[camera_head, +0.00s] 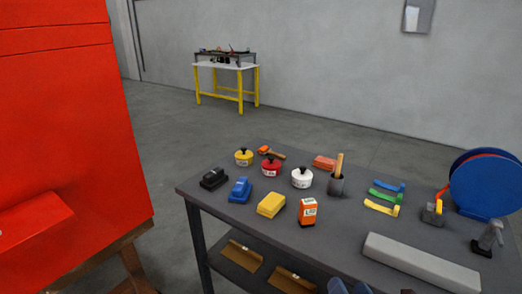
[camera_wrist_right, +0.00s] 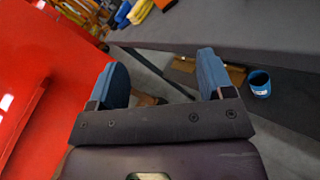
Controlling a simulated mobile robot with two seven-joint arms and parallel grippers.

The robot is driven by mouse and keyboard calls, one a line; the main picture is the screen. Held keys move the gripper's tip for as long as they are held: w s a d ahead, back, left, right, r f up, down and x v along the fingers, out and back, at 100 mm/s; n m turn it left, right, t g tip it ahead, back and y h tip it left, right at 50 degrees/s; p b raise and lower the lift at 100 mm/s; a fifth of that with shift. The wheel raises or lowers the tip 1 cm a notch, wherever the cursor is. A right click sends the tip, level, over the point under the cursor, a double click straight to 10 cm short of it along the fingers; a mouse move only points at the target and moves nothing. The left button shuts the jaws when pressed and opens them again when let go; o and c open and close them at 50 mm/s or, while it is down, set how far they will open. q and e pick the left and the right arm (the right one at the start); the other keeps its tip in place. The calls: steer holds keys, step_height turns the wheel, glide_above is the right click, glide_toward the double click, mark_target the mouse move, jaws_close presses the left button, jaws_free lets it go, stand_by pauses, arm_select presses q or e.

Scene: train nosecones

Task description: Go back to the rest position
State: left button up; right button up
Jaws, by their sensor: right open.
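My left gripper is not in view.
A dark table (camera_head: 345,225) holds red, white and yellow pots, colored blocks, a grey bar (camera_head: 420,262) and a blue reel (camera_head: 487,184). Its lower shelf holds brown pieces (camera_head: 242,255). A red panel (camera_head: 70,130) stands left.

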steer(key=s+d+f+m+g+h, duration=0.1)
steer(key=s+d+f+m+g, duration=0.2)
steer(key=s+f+m, duration=0.4)
steer(key=s+d+f+m+g+h, duration=0.2)
steer(key=s+d+f+m, duration=0.3)
steer(key=m, duration=1.9)
steer(key=s+f, duration=0.3)
steer(key=shift+s+d+g+h, duration=0.2)
steer(key=shift+s+g+h, duration=0.1)
steer(key=shift+s+g, duration=0.1)
